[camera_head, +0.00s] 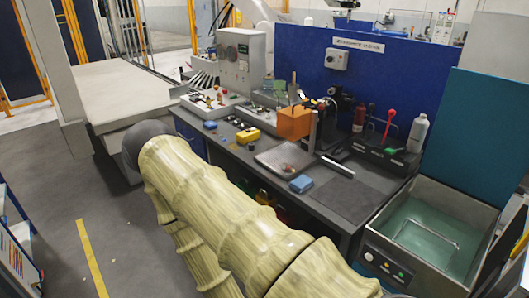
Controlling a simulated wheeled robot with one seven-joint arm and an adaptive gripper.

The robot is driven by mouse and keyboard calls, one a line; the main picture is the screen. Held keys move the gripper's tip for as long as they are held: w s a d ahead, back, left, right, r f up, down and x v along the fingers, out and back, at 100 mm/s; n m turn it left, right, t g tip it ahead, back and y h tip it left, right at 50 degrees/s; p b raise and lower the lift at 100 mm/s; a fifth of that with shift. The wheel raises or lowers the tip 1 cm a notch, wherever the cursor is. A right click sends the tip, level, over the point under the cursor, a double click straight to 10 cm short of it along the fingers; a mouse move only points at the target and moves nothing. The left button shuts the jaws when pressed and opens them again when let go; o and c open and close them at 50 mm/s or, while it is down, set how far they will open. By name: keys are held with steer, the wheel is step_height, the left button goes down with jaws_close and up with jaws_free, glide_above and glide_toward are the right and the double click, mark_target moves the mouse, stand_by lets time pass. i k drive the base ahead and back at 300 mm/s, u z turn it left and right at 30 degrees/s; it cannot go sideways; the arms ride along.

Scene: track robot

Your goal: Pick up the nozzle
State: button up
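I cannot pick out a nozzle with certainty. A small reddish-brown piece (288,167) lies in a shallow metal tray (268,158) on the workbench, too small to identify. Several other small parts lie further back on the bench, also too small to name. My arm, in a pale yellow ribbed cover, crosses the lower middle of the picture in front of the bench. My gripper is not in view. The arm hides part of the bench's front.
On the dark workbench (350,198) are an orange block (294,123), a yellow item (248,135), a blue block (301,184), and a white bottle (418,134). A teal-lidded basin (440,235) stands at right. A blue panel (400,75) closes the back. Grey floor is free at left.

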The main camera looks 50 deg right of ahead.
mark_target(285, 166)
steer(key=i, duration=2.3)
steer(key=z, duration=2)
